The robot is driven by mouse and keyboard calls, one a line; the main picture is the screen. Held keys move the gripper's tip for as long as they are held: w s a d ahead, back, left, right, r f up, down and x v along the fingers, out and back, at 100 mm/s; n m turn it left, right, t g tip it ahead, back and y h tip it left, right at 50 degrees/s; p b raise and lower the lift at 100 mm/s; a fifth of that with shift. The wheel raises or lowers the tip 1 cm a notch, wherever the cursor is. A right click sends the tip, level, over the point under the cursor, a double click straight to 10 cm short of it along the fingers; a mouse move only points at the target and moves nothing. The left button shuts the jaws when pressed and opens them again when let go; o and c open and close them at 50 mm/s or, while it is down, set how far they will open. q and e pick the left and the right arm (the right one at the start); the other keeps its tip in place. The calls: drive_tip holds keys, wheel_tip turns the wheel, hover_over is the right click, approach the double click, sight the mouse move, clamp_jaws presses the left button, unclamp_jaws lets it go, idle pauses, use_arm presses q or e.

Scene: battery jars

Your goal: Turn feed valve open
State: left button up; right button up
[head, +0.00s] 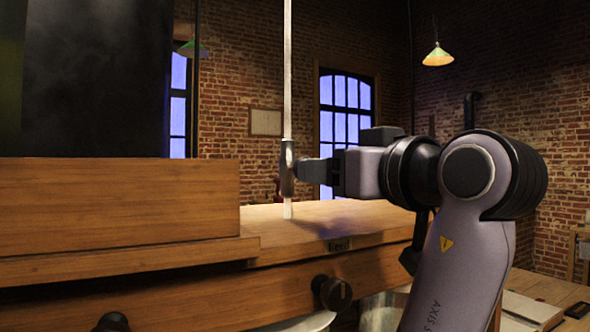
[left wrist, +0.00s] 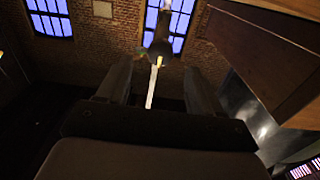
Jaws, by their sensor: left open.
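A thin pale vertical pipe (head: 287,70) rises from the wooden bench top, with a small grey metal fitting (head: 288,168) around it that looks like the feed valve. Contact cannot be told. My right gripper is not in view.
A dark jar (head: 97,75) stands behind a wooden box wall (head: 115,197) at the left. Black knobs (head: 332,293) project from the bench front. A shiny rounded vessel (head: 381,312) is below, beside my arm. A brick wall and windows are well behind.

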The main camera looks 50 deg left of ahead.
use_arm(q)
drive_tip(key=shift+a, duration=0.35)
drive_tip(key=p+x, duration=0.1)
drive_tip(key=x, duration=0.4)
drive_tip(key=shift+w+a+r+p, duration=0.1)
drive_tip(key=shift+a+p, duration=0.2)
drive_tip(key=shift+p, duration=0.1)
drive_tip(key=shift+w+a, duration=0.2)
drive_tip(key=shift+a, duration=0.45)
drive_tip(key=c, duration=1.1)
